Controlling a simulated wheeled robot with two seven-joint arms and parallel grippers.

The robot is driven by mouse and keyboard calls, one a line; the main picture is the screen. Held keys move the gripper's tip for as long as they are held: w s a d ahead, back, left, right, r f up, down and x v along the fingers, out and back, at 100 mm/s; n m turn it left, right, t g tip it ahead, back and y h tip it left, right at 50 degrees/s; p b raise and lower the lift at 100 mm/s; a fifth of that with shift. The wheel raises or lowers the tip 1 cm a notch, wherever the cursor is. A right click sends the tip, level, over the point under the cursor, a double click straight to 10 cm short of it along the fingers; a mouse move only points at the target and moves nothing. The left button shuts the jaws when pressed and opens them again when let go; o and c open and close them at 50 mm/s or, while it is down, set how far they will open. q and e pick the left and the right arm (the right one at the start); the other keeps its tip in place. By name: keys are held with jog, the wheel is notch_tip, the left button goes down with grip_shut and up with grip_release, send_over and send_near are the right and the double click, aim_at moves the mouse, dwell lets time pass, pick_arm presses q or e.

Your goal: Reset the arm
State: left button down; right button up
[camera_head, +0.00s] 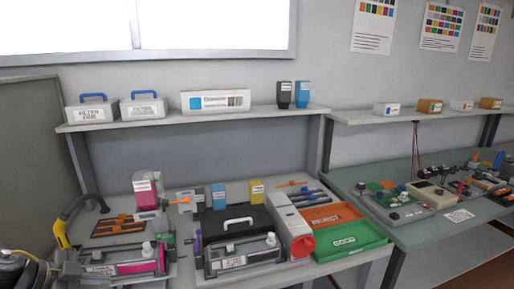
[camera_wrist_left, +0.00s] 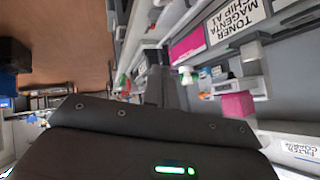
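My left gripper (camera_head: 70,268) is at the lower left corner of the head view, beside the left end of the workbench (camera_head: 350,262). It is small and partly cut off there. In the left wrist view its dark fingers (camera_wrist_left: 162,88) stand close together in the middle, with no object seen between them. A magenta toner cartridge (camera_wrist_left: 188,47) with a large label lies beyond the fingers in that view. In the head view a cartridge with a magenta band (camera_head: 128,267) lies at the bench's front left, close to the gripper. My right gripper is not in view.
A yellow and black curved handle (camera_head: 66,219) rises near my left arm. A magenta bottle (camera_head: 146,190), a black case (camera_head: 235,222), a green tray (camera_head: 350,240) and an orange tray (camera_head: 331,215) crowd the bench. A shelf (camera_head: 170,118) runs above. A second bench (camera_head: 410,228) stands right.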

pick_arm(q)
jog(key=s+f+n+t+y, duration=0.1)
jog(key=s+f+n+y, duration=0.3)
jog(key=f, duration=0.5)
jog(key=s+f+n+t+y, duration=0.1)
jog(key=s+f+n+y, duration=0.3)
jog(key=f, duration=0.4)
jog(key=s+d+f+n+g+h, duration=0.1)
jog(key=s+d+f+g, duration=0.2)
jog(key=s+d, duration=0.4)
jog(key=s+d+f+n+g+h, duration=0.1)
jog(key=s+d+f+n+g, duration=0.2)
jog(key=s+d, duration=0.45)
notch_tip(320, 180, down, 29)
jog(key=s+m+g, duration=0.1)
jog(key=s+a+f+g, duration=0.1)
jog(key=s+a+f, duration=0.2)
jog(key=s+f, duration=1)
jog(key=s, duration=0.2)
jog(key=shift+s+f+m+g, duration=0.3)
jog(key=shift+s+f, duration=0.1)
